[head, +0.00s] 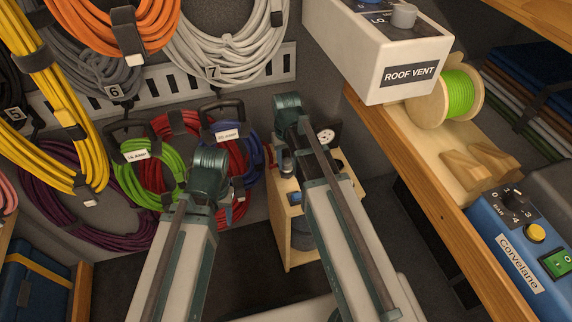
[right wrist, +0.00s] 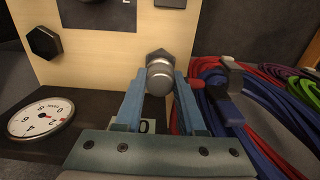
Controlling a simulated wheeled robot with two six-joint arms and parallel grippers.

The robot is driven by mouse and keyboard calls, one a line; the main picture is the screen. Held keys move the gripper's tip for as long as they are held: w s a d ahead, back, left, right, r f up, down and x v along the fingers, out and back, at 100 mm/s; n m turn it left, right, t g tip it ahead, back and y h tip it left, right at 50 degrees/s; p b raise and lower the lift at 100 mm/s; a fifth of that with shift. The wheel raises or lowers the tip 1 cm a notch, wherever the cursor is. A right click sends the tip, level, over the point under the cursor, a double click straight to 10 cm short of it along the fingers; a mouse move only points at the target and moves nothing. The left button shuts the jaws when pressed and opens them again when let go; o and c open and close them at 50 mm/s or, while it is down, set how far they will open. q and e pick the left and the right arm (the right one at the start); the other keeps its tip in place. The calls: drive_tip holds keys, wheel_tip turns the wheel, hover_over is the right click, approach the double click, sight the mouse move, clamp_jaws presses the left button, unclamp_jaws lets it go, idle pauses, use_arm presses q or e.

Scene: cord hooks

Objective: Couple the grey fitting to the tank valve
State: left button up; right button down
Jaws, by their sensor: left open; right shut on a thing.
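In the right wrist view, my right gripper (right wrist: 160,82) is shut on the grey fitting (right wrist: 160,78), a rounded metal cylinder. A dark hex nut (right wrist: 159,58) sits directly behind it, close to the pale wooden panel; I cannot tell whether the two are joined. In the head view, the right gripper (head: 283,163) is at the left side of the wooden cabinet (head: 290,247), mostly hidden by my arm. My left gripper (head: 211,206) is open in front of the hanging red and green cords, its fingers partly hidden. I cannot clearly make out the tank valve.
A pressure gauge (right wrist: 41,117) lies beside the panel, left of the right gripper. Red and blue cords (right wrist: 270,110) hang close on its right. The wooden shelf (head: 425,165), with the ROOF VENT box (head: 375,50) above it, borders my right arm.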

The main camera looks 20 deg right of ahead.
sight(287, 160)
use_arm(q)
drive_tip(key=shift+r+p, duration=2)
drive_tip(key=shift+r, duration=0.15)
use_arm(e)
drive_tip(key=shift+r, duration=2.15)
use_arm(q)
drive_tip(key=shift+d, duration=0.1)
use_arm(e)
drive_tip(key=shift+d, duration=0.1)
